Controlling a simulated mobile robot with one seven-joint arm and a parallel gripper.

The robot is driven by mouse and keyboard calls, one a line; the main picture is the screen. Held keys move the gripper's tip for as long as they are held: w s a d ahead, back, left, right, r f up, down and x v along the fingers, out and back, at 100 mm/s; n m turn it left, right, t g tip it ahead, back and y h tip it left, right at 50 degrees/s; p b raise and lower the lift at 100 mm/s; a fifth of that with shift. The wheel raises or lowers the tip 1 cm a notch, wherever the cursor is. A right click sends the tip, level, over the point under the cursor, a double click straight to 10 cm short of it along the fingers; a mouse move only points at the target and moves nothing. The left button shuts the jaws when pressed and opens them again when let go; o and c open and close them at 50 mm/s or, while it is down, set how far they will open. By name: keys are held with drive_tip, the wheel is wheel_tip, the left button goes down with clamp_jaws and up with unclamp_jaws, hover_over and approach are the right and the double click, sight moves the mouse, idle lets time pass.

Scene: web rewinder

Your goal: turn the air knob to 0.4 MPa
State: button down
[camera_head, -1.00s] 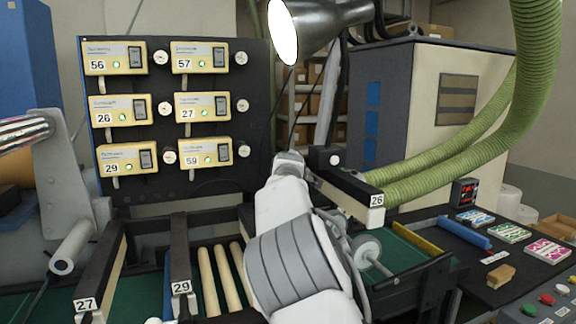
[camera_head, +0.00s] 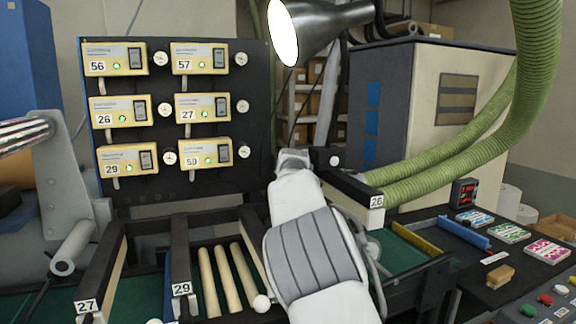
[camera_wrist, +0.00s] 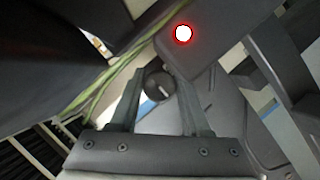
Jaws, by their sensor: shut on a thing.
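In the wrist view a dark round knob (camera_wrist: 159,86) with a pale pointer line sits between the two fingers of my gripper (camera_wrist: 160,92). The fingers are closed onto its sides. The pointer line slants toward the lower right in that view. In the head view my white and grey arm reaches up the middle and covers the gripper and the knob. Small white gauges (camera_head: 165,109) sit beside the yellow units on the black panel (camera_head: 255,130). Their readings are too small to tell.
A dark block with a glowing red-rimmed light (camera_wrist: 183,33) lies just beyond the knob. A black arm labelled 26 (camera_head: 376,201) stands right of my arm. A lamp (camera_head: 318,25) and green hoses (camera_head: 450,165) hang above and to the right. Pale rollers (camera_head: 222,280) lie lower left.

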drive_tip(key=shift+m+g+y, duration=0.7)
drive_tip(key=shift+m+y, duration=0.1)
drive_tip(key=shift+m, duration=0.6)
drive_tip(key=shift+c, duration=1.8)
unclamp_jaws()
drive_tip(key=shift+s, duration=0.1)
drive_tip(key=b+v, duration=0.5)
drive_tip(key=v, duration=1.2)
drive_tip(key=shift+s+d, duration=0.1)
